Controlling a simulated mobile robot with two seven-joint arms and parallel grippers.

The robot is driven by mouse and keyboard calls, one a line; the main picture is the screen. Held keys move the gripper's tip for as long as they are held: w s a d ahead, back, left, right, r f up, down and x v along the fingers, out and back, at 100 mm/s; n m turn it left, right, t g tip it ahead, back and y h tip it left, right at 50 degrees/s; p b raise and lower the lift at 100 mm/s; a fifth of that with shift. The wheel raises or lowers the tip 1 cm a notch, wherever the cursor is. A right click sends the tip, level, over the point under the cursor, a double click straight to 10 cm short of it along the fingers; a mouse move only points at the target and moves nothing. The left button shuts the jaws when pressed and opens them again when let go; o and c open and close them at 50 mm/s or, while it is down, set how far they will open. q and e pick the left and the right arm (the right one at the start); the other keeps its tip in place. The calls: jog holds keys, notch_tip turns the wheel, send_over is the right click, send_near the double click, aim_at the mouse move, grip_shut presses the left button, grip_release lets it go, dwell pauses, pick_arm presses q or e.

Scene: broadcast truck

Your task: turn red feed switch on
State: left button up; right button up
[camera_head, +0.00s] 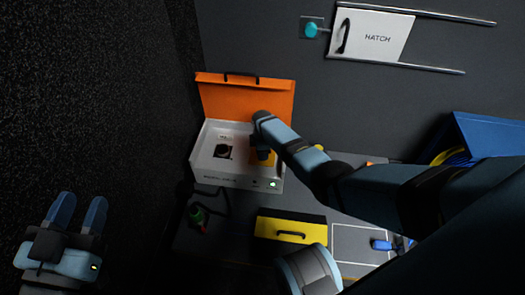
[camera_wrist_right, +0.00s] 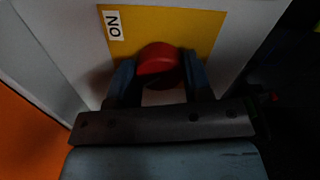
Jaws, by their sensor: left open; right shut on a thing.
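The red feed switch (camera_wrist_right: 158,60) is a round red knob on a yellow plate (camera_wrist_right: 195,22) in the right wrist view, with an "ON" label (camera_wrist_right: 113,25) at the plate's upper left. My right gripper (camera_wrist_right: 160,72) has one finger on each side of the knob and is shut on it. In the head view, my right gripper (camera_head: 263,153) reaches into an open white box (camera_head: 225,181) with a raised orange lid (camera_head: 250,101) and covers the switch there. My left gripper (camera_head: 80,208) is open and empty at the lower left, far from the box.
A black round part (camera_head: 223,151) sits inside the box. A yellow case (camera_head: 290,228) stands in front, a green-and-red plug (camera_head: 199,216) lies left of it, and a blue bin (camera_head: 490,135) is at right. A hatch (camera_head: 378,36) is on the wall.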

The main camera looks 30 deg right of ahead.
pick_arm(q)
jog(key=shift+r, duration=0.15)
pick_arm(e)
jog(key=shift+m, duration=0.4)
jog(key=shift+m+p, duration=0.3)
jog(key=shift+p, duration=0.1)
jog(key=shift+r+m+p, duration=0.1)
jog(key=shift+m+p, duration=0.2)
jog(key=shift+m, duration=0.4)
jog(key=m+p, duration=0.1)
jog(key=m, duration=0.7)
jog(key=shift+p, duration=0.3)
jog(key=m, duration=0.3)
pick_arm(q)
jog(key=shift+s+d+f+n+g+y, duration=0.15)
jog(key=shift+s+d+f+n+g, duration=0.15)
jog(key=shift+n, duration=0.25)
jog(key=shift+s+d+f+n+g+y, duration=0.1)
jog(key=shift+s+d+n+g+y, duration=0.1)
jog(key=shift+s+n+g, duration=0.25)
pick_arm(e)
jog(key=shift+m, duration=1)
